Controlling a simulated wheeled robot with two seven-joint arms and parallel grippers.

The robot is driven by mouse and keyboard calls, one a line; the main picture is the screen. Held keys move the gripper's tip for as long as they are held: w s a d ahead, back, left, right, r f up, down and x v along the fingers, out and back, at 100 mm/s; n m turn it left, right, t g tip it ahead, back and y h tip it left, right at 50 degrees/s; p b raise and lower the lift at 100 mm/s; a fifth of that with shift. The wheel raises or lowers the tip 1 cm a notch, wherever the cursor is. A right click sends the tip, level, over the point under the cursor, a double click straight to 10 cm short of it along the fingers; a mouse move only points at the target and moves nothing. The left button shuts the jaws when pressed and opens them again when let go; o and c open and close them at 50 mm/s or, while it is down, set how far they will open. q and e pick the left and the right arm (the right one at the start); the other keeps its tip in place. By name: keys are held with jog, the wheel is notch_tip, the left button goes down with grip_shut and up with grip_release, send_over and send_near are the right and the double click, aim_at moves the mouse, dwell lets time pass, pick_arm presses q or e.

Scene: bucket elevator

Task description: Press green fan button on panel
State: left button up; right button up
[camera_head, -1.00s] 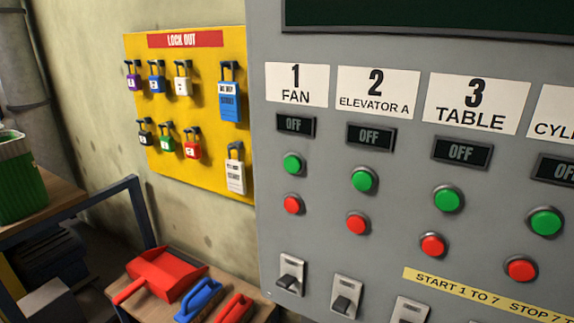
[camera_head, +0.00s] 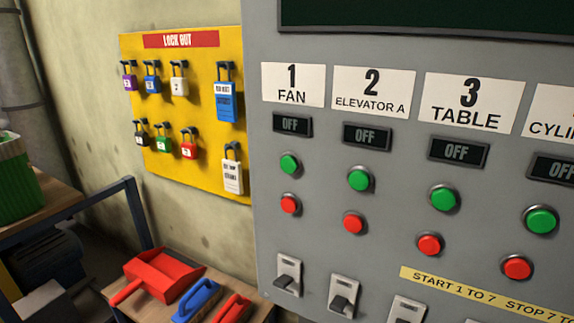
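The grey control panel (camera_head: 330,215) fills the right half of the head view. Its leftmost column is labelled 1 FAN (camera_head: 293,85). Below the label is a small dark display (camera_head: 292,125) reading OFF. The green fan button (camera_head: 289,165) sits under that display, with a red button (camera_head: 290,204) below it and a toggle switch (camera_head: 288,275) lower down. Nothing covers the green fan button. Neither of my grippers shows in the head view.
Columns 2 ELEVATOR A (camera_head: 373,93) and 3 TABLE (camera_head: 472,103) have similar buttons, with displays reading OFF. A yellow lock-out board (camera_head: 205,160) with padlocks hangs on the wall at left. A red dustpan (camera_head: 160,275) and brushes lie on a low table. A green bin (camera_head: 18,185) stands far left.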

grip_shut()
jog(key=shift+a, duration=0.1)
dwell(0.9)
